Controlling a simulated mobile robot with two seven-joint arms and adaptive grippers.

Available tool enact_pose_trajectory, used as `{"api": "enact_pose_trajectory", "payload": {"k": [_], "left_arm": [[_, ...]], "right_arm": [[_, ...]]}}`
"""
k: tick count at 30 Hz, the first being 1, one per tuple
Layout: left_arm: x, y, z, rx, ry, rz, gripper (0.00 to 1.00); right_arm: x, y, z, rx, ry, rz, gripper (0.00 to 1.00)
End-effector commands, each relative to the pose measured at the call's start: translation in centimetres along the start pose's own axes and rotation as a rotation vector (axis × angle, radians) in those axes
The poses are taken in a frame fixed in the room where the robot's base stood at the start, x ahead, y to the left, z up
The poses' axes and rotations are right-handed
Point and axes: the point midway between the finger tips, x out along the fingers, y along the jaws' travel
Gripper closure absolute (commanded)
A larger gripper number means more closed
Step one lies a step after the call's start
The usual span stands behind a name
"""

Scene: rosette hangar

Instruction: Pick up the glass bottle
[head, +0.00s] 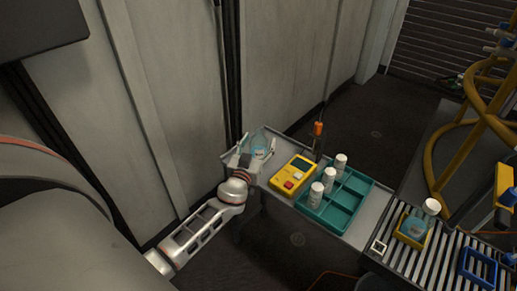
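A pale blue, clear glass bottle (259,143) stands at the far left end of the grey table (368,224). My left gripper (254,153) is right at it, with its fingers near the bottle's sides. The gripper hides the lower part of the bottle. I cannot tell whether the fingers touch or grip it. A second bluish clear vessel (413,228) sits in a yellow tray (404,238) on the conveyor at the right. My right gripper is not in view.
A yellow meter (293,174) lies just right of my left gripper. A teal divided tray (346,205) holds several white bottles, and an orange-handled tool (318,129) stands behind. A roller conveyor (439,262) carries a blue frame (479,268). A wall panel (175,90) rises close behind.

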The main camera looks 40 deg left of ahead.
Motion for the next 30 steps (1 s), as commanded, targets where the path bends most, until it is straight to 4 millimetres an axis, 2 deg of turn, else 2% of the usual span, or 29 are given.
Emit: {"api": "enact_pose_trajectory", "payload": {"k": [1, 4, 5, 14, 20, 23, 26, 30], "left_arm": [[0.0, 0.0, 0.0, 0.0, 0.0, 0.0, 0.56], [0.0, 0.0, 0.0, 0.0, 0.0, 0.0, 0.82], [0.0, 0.0, 0.0, -0.001, 0.0, 0.0, 0.87], [0.0, 0.0, -0.3, -0.001, 0.003, 0.0, 0.87], [0.1, 0.0, -2.0, -0.004, 0.008, -0.001, 0.87], [0.1, 0.1, -3.7, -0.006, 0.011, 0.0, 0.87], [0.1, 0.1, -6.0, -0.008, 0.014, 0.0, 0.87], [0.2, 0.1, -10.1, -0.008, 0.016, 0.0, 0.87]], "right_arm": [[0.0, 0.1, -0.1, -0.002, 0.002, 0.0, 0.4], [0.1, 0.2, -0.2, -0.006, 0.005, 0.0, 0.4], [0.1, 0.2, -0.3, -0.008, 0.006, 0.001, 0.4], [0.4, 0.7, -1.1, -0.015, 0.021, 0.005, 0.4], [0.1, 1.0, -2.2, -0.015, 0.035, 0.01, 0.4], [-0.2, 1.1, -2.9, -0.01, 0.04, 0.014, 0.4], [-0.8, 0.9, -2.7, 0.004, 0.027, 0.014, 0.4], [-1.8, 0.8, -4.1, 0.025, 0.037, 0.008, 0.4]]}}
